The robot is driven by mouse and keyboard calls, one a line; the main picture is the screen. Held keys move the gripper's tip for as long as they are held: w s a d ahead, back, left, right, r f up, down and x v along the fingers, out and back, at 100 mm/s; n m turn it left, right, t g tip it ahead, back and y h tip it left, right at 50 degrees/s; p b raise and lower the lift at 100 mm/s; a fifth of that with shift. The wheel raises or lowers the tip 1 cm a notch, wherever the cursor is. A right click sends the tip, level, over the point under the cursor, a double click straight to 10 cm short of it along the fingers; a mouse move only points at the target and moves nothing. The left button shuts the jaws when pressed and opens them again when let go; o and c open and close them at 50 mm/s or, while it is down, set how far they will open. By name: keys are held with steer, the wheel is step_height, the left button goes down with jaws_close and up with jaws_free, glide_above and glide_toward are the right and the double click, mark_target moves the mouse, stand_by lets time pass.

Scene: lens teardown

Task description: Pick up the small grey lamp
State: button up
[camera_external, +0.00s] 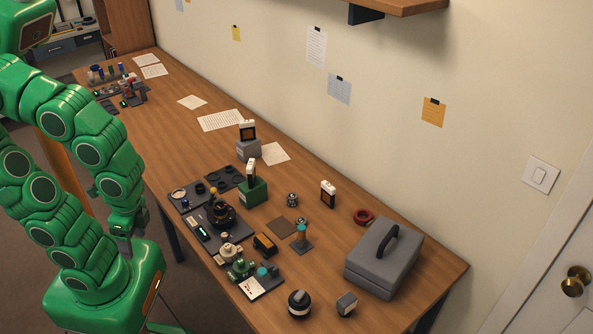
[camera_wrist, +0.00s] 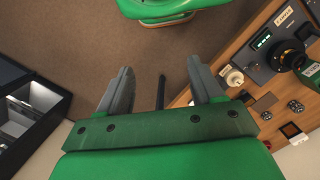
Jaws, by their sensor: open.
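My gripper (camera_external: 122,246) hangs beside the left long edge of the table, low by my green base. In the wrist view my gripper (camera_wrist: 159,66) has its two grey fingers wide apart with nothing between them. A small grey block with a paler face (camera_external: 346,304) sits near the table's front edge, right of a round black and white part; it may be the grey lamp, but it is too small to be sure. My gripper is far to its left and not touching it. I cannot make out the lamp in the wrist view.
The wooden table (camera_external: 400,215) holds a large grey case (camera_external: 384,256), a green box (camera_external: 253,192), a grey box (camera_external: 248,150) and a dark lens stand (camera_external: 222,216), also in the wrist view (camera_wrist: 285,55). A wall runs along the far side.

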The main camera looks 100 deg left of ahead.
steer(key=w+d+r+m+t+h, duration=0.15)
steer(key=w+d+t, duration=0.25)
steer(key=w+d, duration=0.65)
steer(key=w+d+t+h, duration=0.25)
steer(key=w+d, duration=0.35)
steer(key=w, duration=1)
steer(key=w+d+m+t+h, duration=0.1)
steer(key=w+d+t, duration=0.55)
steer(key=w, duration=0.65)
steer(key=w+a+f+n+y, duration=0.25)
steer(key=w+f+n, duration=0.2)
steer(key=w, duration=0.35)
steer(key=n+g+y, duration=0.2)
steer(key=n+y, duration=0.5)
steer(key=y, duration=0.5)
glide_toward(342, 303)
steer(key=x, duration=0.4)
steer(key=shift+w+a+f, duration=0.1)
steer(key=shift+a+f, duration=0.05)
steer(key=shift+a, duration=0.05)
steer(key=shift+w+a+f+t, duration=0.2)
steer(key=shift+w+a+t, duration=0.1)
steer(key=shift+a, duration=0.15)
steer(key=shift+x, duration=3.3)
